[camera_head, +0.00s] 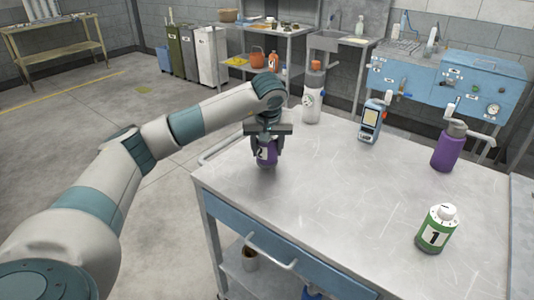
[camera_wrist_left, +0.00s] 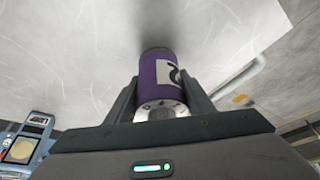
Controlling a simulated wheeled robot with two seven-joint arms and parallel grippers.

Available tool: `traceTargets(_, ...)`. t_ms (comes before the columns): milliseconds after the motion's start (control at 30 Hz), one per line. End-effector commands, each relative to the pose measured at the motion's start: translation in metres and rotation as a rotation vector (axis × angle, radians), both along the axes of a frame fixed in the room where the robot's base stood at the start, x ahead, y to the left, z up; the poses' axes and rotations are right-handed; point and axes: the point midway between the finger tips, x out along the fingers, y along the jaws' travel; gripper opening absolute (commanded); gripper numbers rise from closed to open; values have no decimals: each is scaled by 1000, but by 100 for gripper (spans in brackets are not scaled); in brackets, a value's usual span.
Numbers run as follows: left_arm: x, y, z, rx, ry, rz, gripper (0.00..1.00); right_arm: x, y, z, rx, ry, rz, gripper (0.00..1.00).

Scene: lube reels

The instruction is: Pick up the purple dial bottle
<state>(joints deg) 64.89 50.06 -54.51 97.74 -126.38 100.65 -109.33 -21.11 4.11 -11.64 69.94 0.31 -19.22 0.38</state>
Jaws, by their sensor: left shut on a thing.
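The purple dial bottle (camera_head: 266,156) is a small purple cylinder with a white label bearing a dark number. It is at the far left part of the metal table top (camera_head: 330,190). My left gripper (camera_head: 266,144) comes down over it from above and is shut on it, one finger on each side. In the left wrist view the purple bottle (camera_wrist_left: 160,82) sits between the two fingers (camera_wrist_left: 163,100), with its white dial top toward the gripper. I cannot tell whether its base touches the table. My right gripper is not in view.
A green dial bottle (camera_head: 436,230) stands at the near right. The middle of the table is clear.

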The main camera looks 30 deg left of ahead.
Motion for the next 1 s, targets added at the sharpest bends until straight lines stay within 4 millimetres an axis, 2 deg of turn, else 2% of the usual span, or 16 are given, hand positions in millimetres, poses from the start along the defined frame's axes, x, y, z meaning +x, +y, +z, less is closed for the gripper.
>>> traceTargets(167, 1, 0, 27, 1, -7, 1, 18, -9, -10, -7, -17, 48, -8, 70)
traceTargets(600, 48, -72, 76, 0, -5, 0, 18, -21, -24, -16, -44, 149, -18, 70)
traceTargets(800, 61, -91, 90, -1, -3, 0, 18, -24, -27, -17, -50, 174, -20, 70)
traceTargets(1000, 65, -97, 95, 1, -1, 0, 18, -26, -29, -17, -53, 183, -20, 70)
